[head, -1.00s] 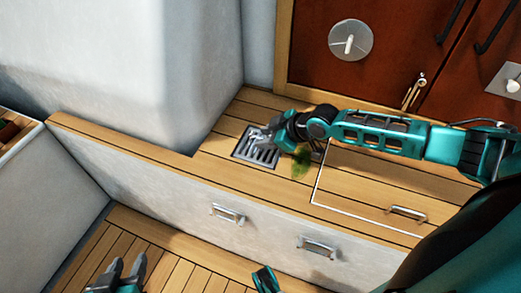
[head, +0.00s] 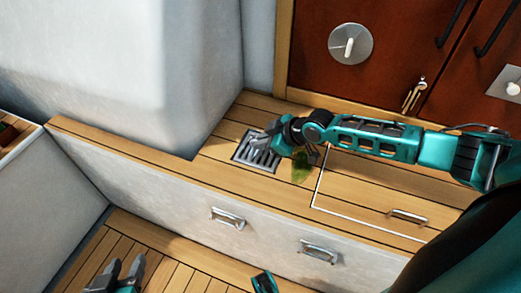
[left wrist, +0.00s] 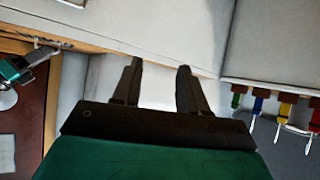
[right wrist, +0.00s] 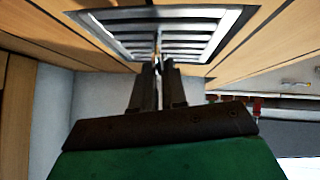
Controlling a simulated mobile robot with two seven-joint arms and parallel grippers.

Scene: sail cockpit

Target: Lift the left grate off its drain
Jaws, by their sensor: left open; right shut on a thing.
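The left grate (head: 259,156) is a grey slotted metal square in the wooden bench top. It fills the top of the right wrist view (right wrist: 165,40). My right gripper (head: 258,143) is over the grate and partly covers it in the head view. Its fingertips (right wrist: 158,64) are shut on a thin part of the grate at its middle. I cannot tell whether the grate sits flush or slightly raised. My left gripper (head: 125,272) is low at the left above the floor. Its fingers (left wrist: 160,67) are open with nothing between them.
A green clump (head: 302,167) lies just right of the grate, beneath my right arm. A white-lined hatch with a handle (head: 408,216) is further right. Drawer handles (head: 227,217) stick out of the bench front. A white wall block (head: 130,70) stands left of the grate.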

